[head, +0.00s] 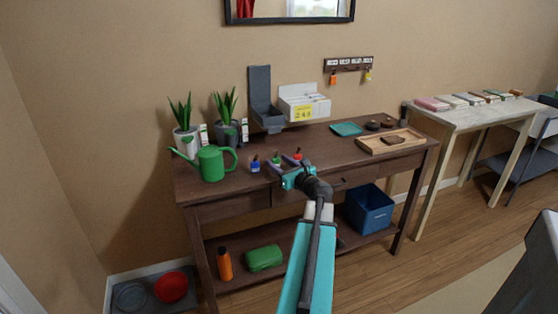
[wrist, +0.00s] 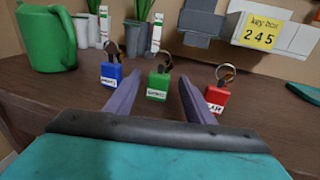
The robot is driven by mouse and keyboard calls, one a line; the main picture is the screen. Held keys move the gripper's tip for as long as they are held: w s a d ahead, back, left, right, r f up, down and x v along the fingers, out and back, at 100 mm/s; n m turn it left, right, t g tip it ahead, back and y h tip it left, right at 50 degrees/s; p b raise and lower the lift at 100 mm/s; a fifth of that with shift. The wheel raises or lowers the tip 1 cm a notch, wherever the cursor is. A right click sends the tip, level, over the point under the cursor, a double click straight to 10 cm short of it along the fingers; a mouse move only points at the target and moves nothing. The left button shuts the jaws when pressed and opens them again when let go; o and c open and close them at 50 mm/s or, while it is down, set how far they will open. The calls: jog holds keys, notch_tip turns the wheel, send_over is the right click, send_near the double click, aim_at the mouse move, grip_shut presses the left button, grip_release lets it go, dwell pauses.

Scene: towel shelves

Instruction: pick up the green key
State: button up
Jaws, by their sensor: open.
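The green key (wrist: 158,86) has a green tag with a white label and a dark ring on top. It stands on the brown table between a blue key (wrist: 111,76) on its left and a red key (wrist: 217,92) on its right. In the head view the green key (head: 276,159) is small, near the table's middle. My gripper (wrist: 157,85) is open and empty, its two purple-grey fingers pointing at the green key with one on each side. I cannot tell whether the fingertips reach past the tag. In the head view my gripper (head: 283,167) is low over the tabletop.
A green watering can (head: 211,164) and potted plants stand left. Behind the keys are a grey open box (head: 268,118) and a white key box (head: 304,104). A teal tray (head: 346,129) and wooden tray (head: 391,142) lie right.

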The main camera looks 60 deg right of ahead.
jog(key=shift+x, duration=1.05)
jog(key=c, duration=1.1)
